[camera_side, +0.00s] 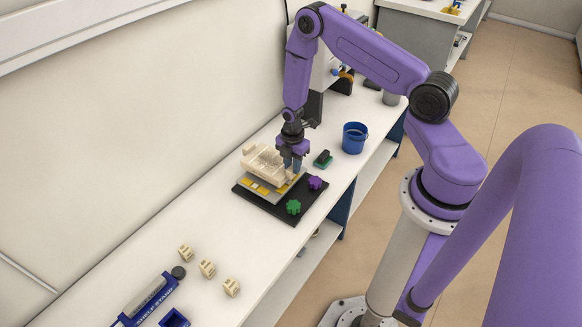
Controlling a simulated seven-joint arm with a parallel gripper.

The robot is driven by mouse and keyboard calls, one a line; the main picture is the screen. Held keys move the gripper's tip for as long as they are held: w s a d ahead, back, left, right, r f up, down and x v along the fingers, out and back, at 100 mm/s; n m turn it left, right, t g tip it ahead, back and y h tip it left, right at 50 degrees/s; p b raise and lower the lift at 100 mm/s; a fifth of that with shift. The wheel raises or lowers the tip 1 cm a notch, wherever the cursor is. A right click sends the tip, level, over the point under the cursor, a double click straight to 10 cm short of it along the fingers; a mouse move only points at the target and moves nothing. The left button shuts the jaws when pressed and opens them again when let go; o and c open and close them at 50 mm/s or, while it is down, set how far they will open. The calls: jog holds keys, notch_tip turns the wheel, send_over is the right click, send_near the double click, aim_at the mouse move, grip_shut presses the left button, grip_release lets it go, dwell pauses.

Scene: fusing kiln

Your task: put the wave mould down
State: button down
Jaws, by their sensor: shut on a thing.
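The wave mould (266,163) is a cream, ridged block in the middle of the view. My gripper (292,165) points down at the mould's right end and is shut on it. The mould is above a light shelf with yellow pieces (262,187), which lies on a black board (277,207). I cannot tell whether the mould touches the shelf or hangs just above it. The fingertips are partly lost against the mould.
A green piece (293,207) and a purple piece (316,183) lie on the board's right side. A green-and-black block (323,159) and a blue bucket (355,138) stand behind. Small cream posts (207,269) and a blue shelf stand (147,302) are at the front left.

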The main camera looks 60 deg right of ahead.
jog(key=s+a+r, duration=0.4)
jog(key=s+r, duration=0.7)
jog(key=s, duration=0.2)
jog(key=s+a+f, duration=0.2)
jog(key=a, duration=0.6)
jog(key=s+a+f, duration=0.3)
jog(key=a, duration=0.4)
send_near(259, 248)
jog(key=shift+f, duration=1.35)
